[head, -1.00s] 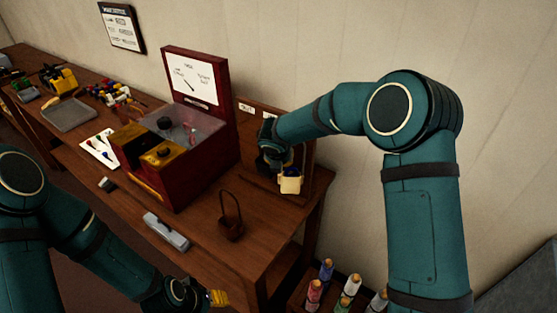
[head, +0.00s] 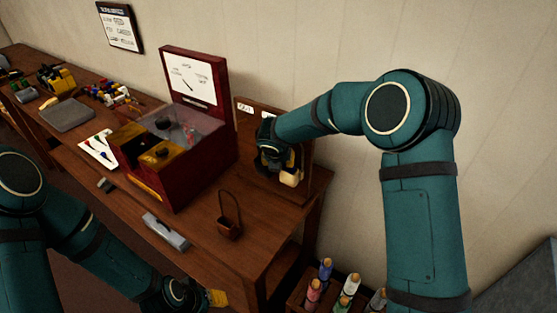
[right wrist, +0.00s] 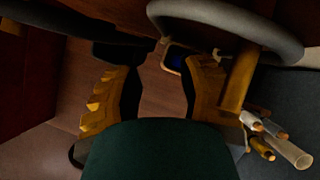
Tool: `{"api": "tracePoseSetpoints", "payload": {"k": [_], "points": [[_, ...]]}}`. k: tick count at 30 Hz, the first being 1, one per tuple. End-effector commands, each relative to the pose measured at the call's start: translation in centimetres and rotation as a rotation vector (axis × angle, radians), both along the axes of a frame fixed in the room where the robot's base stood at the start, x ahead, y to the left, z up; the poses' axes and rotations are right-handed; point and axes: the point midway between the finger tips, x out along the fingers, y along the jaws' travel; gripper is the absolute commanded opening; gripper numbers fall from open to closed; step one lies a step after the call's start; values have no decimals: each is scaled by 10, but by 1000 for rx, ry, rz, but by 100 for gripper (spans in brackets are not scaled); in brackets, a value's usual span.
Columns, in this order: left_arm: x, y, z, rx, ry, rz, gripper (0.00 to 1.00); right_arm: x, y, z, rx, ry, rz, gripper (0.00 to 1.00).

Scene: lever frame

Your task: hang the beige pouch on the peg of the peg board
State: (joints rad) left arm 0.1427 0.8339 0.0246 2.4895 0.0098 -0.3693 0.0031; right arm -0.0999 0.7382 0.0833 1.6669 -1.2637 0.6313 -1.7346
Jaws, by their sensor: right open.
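The beige pouch (head: 290,178) shows just below and right of my right gripper (head: 272,160), in front of the peg board (head: 309,160). The gripper and wrist hide most of the pouch and the peg area in the head view. In the right wrist view, my right gripper's fingers (right wrist: 160,92) are spread with nothing clearly between them. A pale-rimmed pouch opening (right wrist: 175,60), dark blue inside, lies beyond them, under a thick grey loop. I cannot tell whether the loop is around the peg. My left gripper (head: 217,298) is low at the table's front; its jaw state is unclear.
A brown pouch with a tall handle (head: 229,228) stands on the table near a grey case (head: 166,232). A dark red box with a raised lid (head: 195,75) stands left of the peg board. Several bottles (head: 349,284) stand in a low crate at lower right.

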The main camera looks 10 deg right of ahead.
Motion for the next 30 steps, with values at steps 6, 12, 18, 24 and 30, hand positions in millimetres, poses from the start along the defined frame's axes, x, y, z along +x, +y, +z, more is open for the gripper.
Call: {"api": "tracePoseSetpoints", "payload": {"k": [6,12,18,24,30], "points": [[0,0,0,0,0,0,47,-9,4,19,1,-3,1,39],[0,0,0,0,0,0,47,-29,10,54,1,-6,2,39],[0,0,0,0,0,0,47,-47,16,85,0,-4,1,39],[0,0,0,0,0,0,47,-57,19,101,0,-3,0,39],[0,0,-1,0,0,0,47,-60,21,99,14,5,-10,39]]}}
